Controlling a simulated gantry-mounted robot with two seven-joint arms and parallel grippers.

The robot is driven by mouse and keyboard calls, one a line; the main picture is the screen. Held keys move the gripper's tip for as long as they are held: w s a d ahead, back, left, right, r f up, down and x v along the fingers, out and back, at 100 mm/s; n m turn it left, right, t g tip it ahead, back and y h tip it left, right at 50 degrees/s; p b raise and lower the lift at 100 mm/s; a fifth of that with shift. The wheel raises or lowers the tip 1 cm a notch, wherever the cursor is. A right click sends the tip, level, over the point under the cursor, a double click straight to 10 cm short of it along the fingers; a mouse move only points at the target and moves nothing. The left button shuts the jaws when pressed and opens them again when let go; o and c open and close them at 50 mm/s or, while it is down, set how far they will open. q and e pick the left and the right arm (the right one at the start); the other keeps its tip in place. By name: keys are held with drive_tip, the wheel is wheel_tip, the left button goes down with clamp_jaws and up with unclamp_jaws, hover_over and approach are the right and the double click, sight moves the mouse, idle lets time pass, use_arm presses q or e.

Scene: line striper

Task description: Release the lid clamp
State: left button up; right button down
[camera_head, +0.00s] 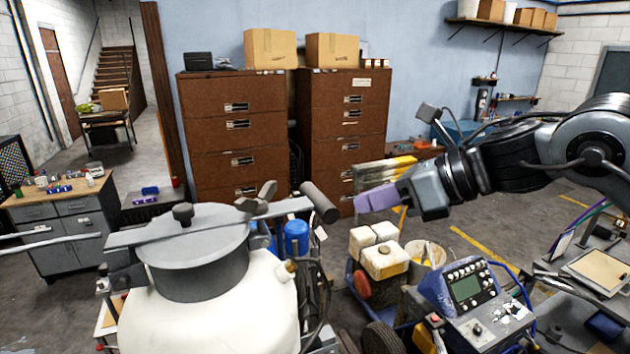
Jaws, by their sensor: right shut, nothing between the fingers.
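A white tank (210,318) stands in the foreground with a grey round lid (190,240) on it. A grey lid clamp bar (225,224) lies across the lid, with a knob (183,213) at its middle and a wing-shaped piece (262,198) to the right. The bar ends at the right in a dark cylindrical handle (319,202). My right gripper (372,200) is shut and empty, its purple fingers pointing left, a little to the right of the handle and apart from it in the picture. My left gripper is not in view.
A control panel with a screen (465,290) stands at the lower right. White and yellow containers (385,261) sit between it and the tank. Brown filing cabinets (235,130) and a workbench (60,205) stand behind. Open floor shows at the left.

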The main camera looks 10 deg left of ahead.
wheel_tip(320, 180, up, 5)
drive_tip(key=s+a+n, duration=0.1)
drive_tip(key=s+a, duration=0.1)
drive_tip(key=shift+a+r, duration=0.15)
drive_tip(key=shift+s, duration=0.1)
drive_tip(key=p, duration=0.3)
approach(270, 191)
wheel_tip(270, 191, down, 3)
drive_tip(key=a, duration=0.1)
drive_tip(key=shift+w+a+p, duration=0.25)
drive_tip(key=shift+a+p, duration=0.15)
drive_tip(key=shift+a, duration=0.2)
drive_tip(key=shift+w+a+p, duration=0.2)
drive_tip(key=shift+a+p, duration=0.2)
drive_tip(key=shift+a, duration=0.15)
drive_tip(key=shift+w+a+f+p, duration=0.2)
drive_tip(key=shift+w+a+p, duration=0.25)
drive_tip(key=shift+a, duration=0.4)
